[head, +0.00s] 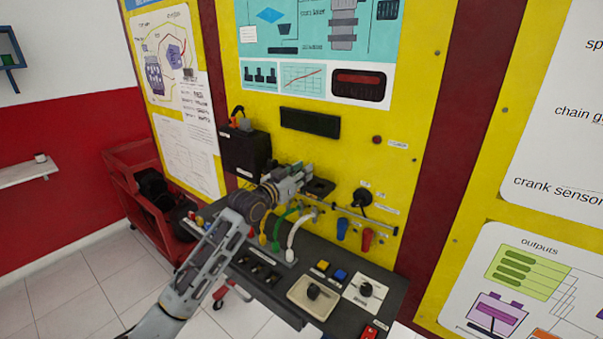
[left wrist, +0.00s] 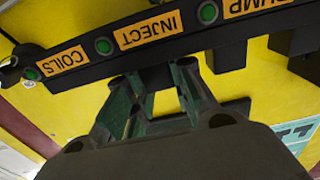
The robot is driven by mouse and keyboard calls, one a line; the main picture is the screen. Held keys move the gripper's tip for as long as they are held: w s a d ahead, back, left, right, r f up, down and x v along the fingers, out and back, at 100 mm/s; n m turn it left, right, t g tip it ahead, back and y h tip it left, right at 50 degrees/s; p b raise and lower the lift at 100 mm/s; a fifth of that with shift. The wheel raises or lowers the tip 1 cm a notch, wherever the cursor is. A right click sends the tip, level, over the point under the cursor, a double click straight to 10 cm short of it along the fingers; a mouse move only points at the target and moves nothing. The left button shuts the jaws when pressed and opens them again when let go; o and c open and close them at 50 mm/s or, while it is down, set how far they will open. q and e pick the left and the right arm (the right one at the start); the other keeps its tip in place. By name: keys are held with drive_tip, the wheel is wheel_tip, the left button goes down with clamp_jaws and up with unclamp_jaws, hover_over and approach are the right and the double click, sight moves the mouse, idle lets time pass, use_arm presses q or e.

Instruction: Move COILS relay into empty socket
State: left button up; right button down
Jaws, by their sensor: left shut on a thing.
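My left gripper (head: 303,178) reaches to the yellow engine panel. In the left wrist view its fingers (left wrist: 160,90) are closed on a black relay block (left wrist: 158,77), mostly hidden between them, just beside the black strip near the INJECT label (left wrist: 148,29). I cannot tell whether the block is seated or only close to the strip. The COILS label (left wrist: 62,61) is at the strip's left end, with bare yellow panel beside it. Black blocks stand at the strip near the PUMP label (left wrist: 265,5). My right gripper is not in view.
A dark console (head: 262,272) with knobs and buttons juts out below my left arm. Green, yellow and white cables (head: 292,235) hang just under the gripper. A black box (head: 245,153) is left of it, a red cart (head: 150,200) further left.

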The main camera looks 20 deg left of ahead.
use_arm(q)
drive_tip(key=o, duration=0.6)
drive_tip(key=shift+o, duration=0.2)
drive_tip(key=shift+s+a, duration=0.1)
drive_tip(key=shift+s, duration=0.1)
drive_tip(key=shift+s+a+r+p, duration=0.2)
drive_tip(key=shift+s+a+p, duration=0.1)
drive_tip(key=shift+s, duration=0.35)
drive_tip(key=shift+s+a+r+p, duration=0.15)
drive_tip(key=shift+s+p, duration=0.15)
drive_tip(key=shift+s, duration=0.35)
drive_tip(key=shift+s+a+r+p, duration=0.2)
drive_tip(key=shift+s+a+p, duration=0.1)
drive_tip(key=shift+s, duration=0.35)
wheel_tip(320, 180, up, 7)
drive_tip(key=p, duration=0.6)
drive_tip(key=shift+f, duration=0.15)
drive_tip(key=shift+o, duration=0.2)
